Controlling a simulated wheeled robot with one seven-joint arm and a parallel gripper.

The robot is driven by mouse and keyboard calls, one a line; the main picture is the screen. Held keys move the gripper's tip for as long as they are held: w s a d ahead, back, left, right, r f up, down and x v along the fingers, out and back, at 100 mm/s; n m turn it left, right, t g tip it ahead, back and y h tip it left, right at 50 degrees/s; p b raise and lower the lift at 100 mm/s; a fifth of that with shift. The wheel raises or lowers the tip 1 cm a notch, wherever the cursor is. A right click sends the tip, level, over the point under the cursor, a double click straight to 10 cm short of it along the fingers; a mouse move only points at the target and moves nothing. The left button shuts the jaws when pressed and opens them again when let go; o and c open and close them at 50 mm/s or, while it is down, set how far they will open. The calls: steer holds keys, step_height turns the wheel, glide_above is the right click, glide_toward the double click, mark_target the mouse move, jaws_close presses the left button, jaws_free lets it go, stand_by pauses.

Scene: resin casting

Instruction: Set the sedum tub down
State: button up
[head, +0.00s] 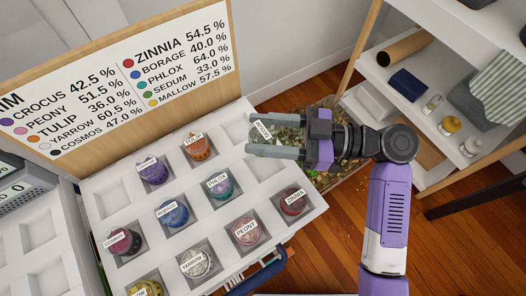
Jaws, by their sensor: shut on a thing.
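The sedum tub (261,131) is a small tub with a white label, and its lettering is too small to read surely. It sits between the fingers of my gripper (272,137), at the upper right of the white tray (90,187). My gripper is shut on it, and the fingers hide part of it. I cannot tell how high it is above the tray. The board (120,78) behind the tray lists sedum at 33.0 % with a green dot.
The tray's square wells hold labelled tubs, among them tulip (198,147), phlox (220,185), zinnia (293,202) and peony (247,231). An empty well (268,171) lies just below my gripper. A bin of colourful scraps (338,181) stands behind my gripper. Shelves (437,100) stand at right.

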step_height(320, 180, down, 9)
steer(key=shift+f, duration=0.2)
stand_by(0.3)
steer(key=shift+f, duration=0.2)
steer(key=o, duration=1.4)
steer(key=shift+r, duration=0.1)
steer(key=shift+d+r, duration=0.1)
steer(key=shift+r, duration=0.05)
steer(key=d+b, duration=0.3)
steer(key=d, duration=0.8)
steer(key=shift+s+d, duration=0.4)
steer(key=shift+s, duration=0.05)
